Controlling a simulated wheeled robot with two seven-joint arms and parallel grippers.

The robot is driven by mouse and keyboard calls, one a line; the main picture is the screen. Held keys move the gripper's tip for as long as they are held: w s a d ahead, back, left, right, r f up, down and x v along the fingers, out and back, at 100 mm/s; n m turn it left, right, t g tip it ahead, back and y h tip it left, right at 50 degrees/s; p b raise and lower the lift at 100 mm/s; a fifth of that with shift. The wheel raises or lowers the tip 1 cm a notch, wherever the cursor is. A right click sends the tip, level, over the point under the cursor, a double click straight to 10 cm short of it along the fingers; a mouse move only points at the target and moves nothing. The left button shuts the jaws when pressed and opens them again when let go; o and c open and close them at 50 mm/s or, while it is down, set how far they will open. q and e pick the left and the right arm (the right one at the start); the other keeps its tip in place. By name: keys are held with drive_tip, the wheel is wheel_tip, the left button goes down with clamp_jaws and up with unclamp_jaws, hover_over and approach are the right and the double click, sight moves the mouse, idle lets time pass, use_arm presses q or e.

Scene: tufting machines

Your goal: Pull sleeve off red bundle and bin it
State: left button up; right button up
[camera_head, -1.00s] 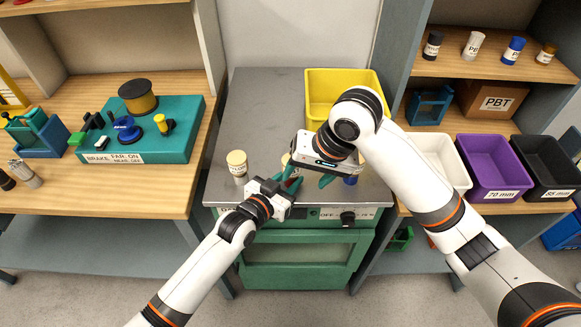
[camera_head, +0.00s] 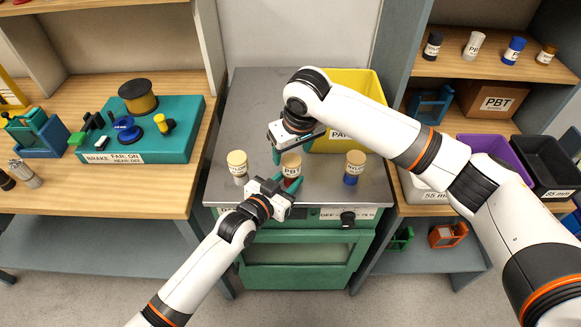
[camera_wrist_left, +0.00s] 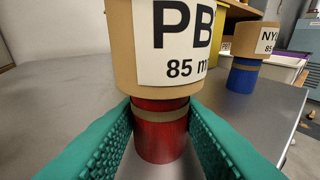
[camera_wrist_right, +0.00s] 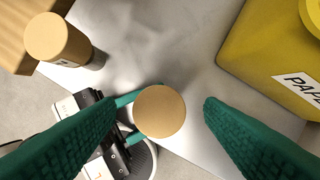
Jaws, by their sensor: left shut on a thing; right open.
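The red bundle (camera_wrist_left: 160,135) stands upright on the metal worktop, with a tan sleeve (camera_head: 291,162) around its upper part. The sleeve's label shows "PB" and "85 m" in the left wrist view. My left gripper (camera_wrist_left: 160,120) is shut on the red bundle just below the sleeve. My right gripper (camera_wrist_right: 161,104) is open and above the bundle; in its wrist view the sleeve's round top (camera_wrist_right: 159,111) lies between the fingers, nearer the left one, without visible grip. The yellow bin (camera_wrist_right: 262,45), its label starting "PA", stands behind, partly hidden by my right arm in the head view.
A blue bundle with a tan sleeve (camera_head: 355,163) stands to the right, and a pale sleeved bundle (camera_head: 237,166) to the left. The worktop (camera_head: 262,95) is bare at the back left. A purple bin (camera_head: 508,155) and a black bin (camera_head: 550,165) stand at right.

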sight(293, 160)
drive_tip(key=shift+s+d+x, duration=0.1)
drive_tip(key=shift+s+x, duration=0.1)
drive_tip(key=shift+x, duration=0.7)
drive_tip(key=shift+s+d+x, duration=0.1)
drive_tip(key=shift+s+x, duration=0.1)
drive_tip(key=shift+x, duration=0.75)
drive_tip(key=shift+f, duration=0.15)
drive_tip(key=c, duration=0.8)
